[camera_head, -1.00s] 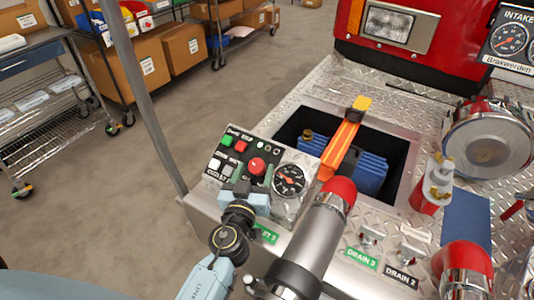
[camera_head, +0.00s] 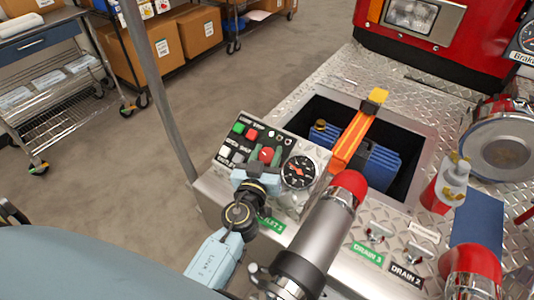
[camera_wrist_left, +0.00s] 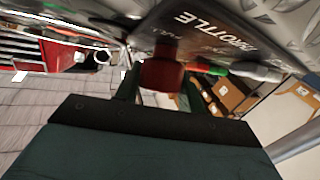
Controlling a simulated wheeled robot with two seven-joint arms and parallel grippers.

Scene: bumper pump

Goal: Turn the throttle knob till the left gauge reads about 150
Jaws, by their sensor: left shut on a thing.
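The red throttle knob (camera_head: 267,154) stands on the black control panel of the bumper. My left gripper (camera_head: 265,158) is shut on it, with dark green fingers on either side. In the left wrist view the red knob (camera_wrist_left: 162,72) sits between my fingers, beside a "THROTTLE" label (camera_wrist_left: 215,33); blur hides the exact contact. The round black gauge (camera_head: 299,172) is just right of the knob. Another gauge (camera_head: 528,38) is cut off at the top right edge. My right gripper is not in view.
A grey cylinder with a red cap (camera_head: 349,183) rises close to the right of my left gripper. A grey post (camera_head: 160,90) stands left of the panel.

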